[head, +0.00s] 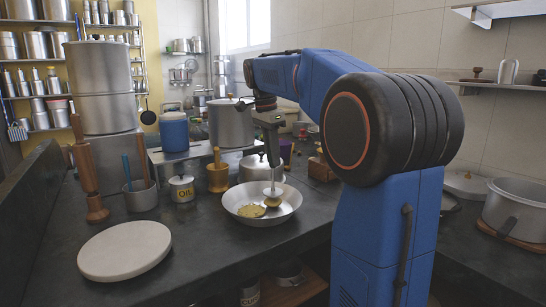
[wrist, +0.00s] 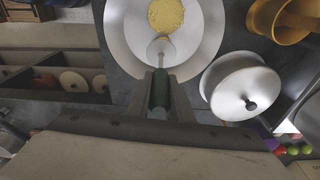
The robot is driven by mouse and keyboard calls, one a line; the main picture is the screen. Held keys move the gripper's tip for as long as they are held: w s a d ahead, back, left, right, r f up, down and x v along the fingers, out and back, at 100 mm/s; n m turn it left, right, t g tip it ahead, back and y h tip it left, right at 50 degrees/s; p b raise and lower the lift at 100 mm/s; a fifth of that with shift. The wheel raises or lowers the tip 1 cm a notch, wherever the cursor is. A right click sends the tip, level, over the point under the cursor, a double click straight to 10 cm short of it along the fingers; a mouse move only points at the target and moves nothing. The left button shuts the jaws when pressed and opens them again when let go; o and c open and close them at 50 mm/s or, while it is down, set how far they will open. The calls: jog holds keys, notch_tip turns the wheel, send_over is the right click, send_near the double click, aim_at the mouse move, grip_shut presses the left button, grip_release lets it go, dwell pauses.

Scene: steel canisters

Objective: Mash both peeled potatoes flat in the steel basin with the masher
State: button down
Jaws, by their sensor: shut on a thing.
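The steel basin (head: 288,201) stands on the dark counter; in the wrist view its pale inside (wrist: 205,30) fills the top. A flat, crumbly yellow patch of mashed potato (head: 249,211) lies in its left part and shows in the wrist view (wrist: 165,15). My gripper (head: 270,157) is shut on the green handle of the masher (wrist: 160,88), which hangs upright. The masher's head (head: 272,192) is low inside the basin, right of the mash. A rounder, brownish-yellow potato (head: 272,202) shows right under the head; I cannot tell whether they touch.
A lidded steel pot (head: 258,169) stands close behind the basin. A brass mortar (head: 218,178), an OIL canister (head: 182,188) and a blue cooler (head: 174,132) stand to the left. A round pale board (head: 125,250) lies at the front left. Counter between board and basin is clear.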

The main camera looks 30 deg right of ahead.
jog(key=shift+f, duration=0.15)
jog(key=shift+f, duration=1.15)
dwell(0.4)
jog(key=shift+r, duration=0.8)
jog(key=shift+f, duration=0.1)
jog(key=shift+f, duration=1.25)
jog(key=shift+r, duration=0.85)
jog(key=shift+f, duration=0.1)
